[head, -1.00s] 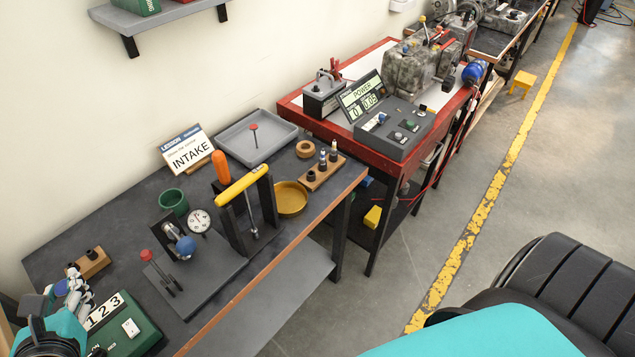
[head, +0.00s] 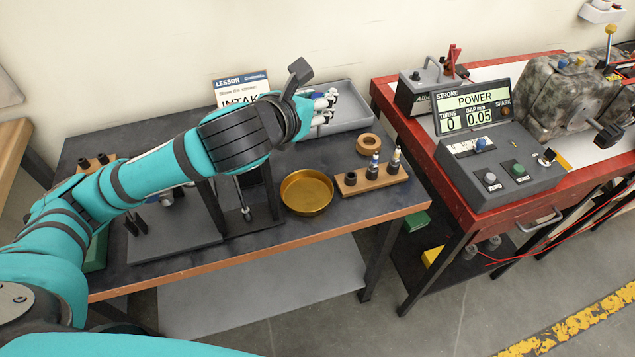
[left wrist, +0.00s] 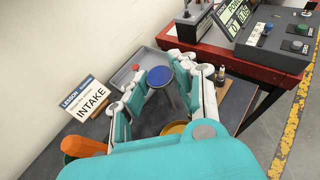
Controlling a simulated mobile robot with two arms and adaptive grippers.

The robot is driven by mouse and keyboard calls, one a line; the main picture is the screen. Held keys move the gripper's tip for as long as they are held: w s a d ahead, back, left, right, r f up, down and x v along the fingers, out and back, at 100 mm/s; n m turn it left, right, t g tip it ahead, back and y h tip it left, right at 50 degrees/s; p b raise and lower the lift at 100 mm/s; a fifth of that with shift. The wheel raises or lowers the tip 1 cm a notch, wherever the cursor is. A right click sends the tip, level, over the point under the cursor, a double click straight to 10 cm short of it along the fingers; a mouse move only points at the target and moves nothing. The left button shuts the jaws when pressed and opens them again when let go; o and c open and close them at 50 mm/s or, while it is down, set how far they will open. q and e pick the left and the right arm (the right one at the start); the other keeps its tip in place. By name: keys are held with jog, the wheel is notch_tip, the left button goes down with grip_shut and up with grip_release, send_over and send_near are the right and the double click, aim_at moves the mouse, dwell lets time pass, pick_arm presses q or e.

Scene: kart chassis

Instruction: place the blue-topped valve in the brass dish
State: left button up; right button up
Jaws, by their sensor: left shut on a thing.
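The brass dish (head: 307,192) sits empty on the dark bench near its front edge, and part of it shows at the lower middle of the left wrist view (left wrist: 174,128). My left gripper (head: 322,108) is high over the bench, beyond the dish and in front of the grey tray. In the left wrist view, my left gripper (left wrist: 165,88) is shut on the blue-topped valve (left wrist: 159,76), whose round blue top shows between the fingers. Its lower part is mostly hidden there. The valve is not clear in the head view. My right gripper is not in view.
A wooden block (head: 371,180) with small upright parts stands right of the dish, with a wooden ring (head: 368,144) behind it. The grey tray (head: 355,121) and INTAKE sign (head: 238,88) are at the back. A dark frame (head: 213,205) stands left of the dish.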

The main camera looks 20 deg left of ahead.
pick_arm(q)
jog(key=f+b, duration=0.1)
jog(key=f, duration=0.4)
jog(key=f+b, duration=0.1)
jog(key=f, duration=0.5)
jog(key=f+b, duration=0.1)
jog(key=f, duration=0.5)
jog(key=shift+s+d+f, duration=0.1)
jog(key=shift+s+d, duration=0.1)
jog(key=shift+d, duration=0.05)
jog(key=o, duration=0.5)
jog(key=shift+f, duration=0.15)
jog(key=shift+o, duration=0.8)
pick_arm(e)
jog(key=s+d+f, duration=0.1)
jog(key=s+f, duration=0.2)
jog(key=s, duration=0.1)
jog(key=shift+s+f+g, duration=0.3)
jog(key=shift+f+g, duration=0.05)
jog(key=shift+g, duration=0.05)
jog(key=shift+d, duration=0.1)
